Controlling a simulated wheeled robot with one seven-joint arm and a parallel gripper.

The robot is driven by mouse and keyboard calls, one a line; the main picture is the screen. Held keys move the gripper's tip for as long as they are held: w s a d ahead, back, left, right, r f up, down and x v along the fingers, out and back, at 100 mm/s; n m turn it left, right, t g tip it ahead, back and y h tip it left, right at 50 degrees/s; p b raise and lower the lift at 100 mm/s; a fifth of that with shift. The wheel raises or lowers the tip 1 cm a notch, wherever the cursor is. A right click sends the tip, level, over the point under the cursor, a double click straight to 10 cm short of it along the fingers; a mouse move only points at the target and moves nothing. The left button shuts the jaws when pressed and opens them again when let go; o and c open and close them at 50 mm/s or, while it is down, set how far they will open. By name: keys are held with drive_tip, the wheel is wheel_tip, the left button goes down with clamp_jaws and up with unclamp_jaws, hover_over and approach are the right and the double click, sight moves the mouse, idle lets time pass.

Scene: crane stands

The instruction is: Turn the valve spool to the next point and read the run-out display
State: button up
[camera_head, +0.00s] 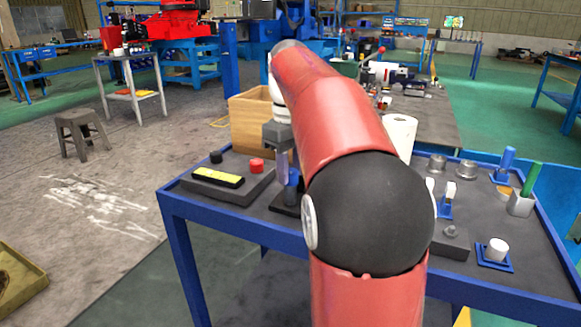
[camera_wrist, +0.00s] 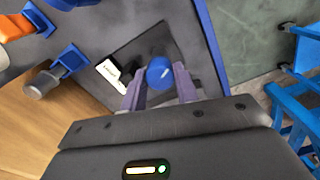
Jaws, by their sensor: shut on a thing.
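My gripper (camera_head: 282,165) points down at the left part of the blue-framed bench. In the wrist view, its two grey-purple fingers (camera_wrist: 160,88) stand on either side of a blue round-topped knob (camera_wrist: 159,71), shut on it. The knob rises from a dark square base (camera_wrist: 140,52) with a white label (camera_wrist: 110,72). In the head view the blue knob (camera_head: 291,186) shows partly below the fingers. A dark box with a yellow display strip (camera_head: 218,177) sits left of it; no reading is legible. I cannot make out the valve spool apart from this knob.
A red button (camera_head: 257,165) and a black knob (camera_head: 216,157) are by the display. A wooden box (camera_head: 250,122) stands behind. Blue fixtures, a green-handled tool (camera_head: 530,179) and a white cylinder (camera_head: 497,247) occupy the bench's right. My arm hides the bench middle.

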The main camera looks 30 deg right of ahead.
sight(290, 171)
idle(0.4)
drive_tip(key=o, duration=1)
drive_tip(key=shift+r, duration=3.9)
drive_tip(key=shift+a, duration=0.1)
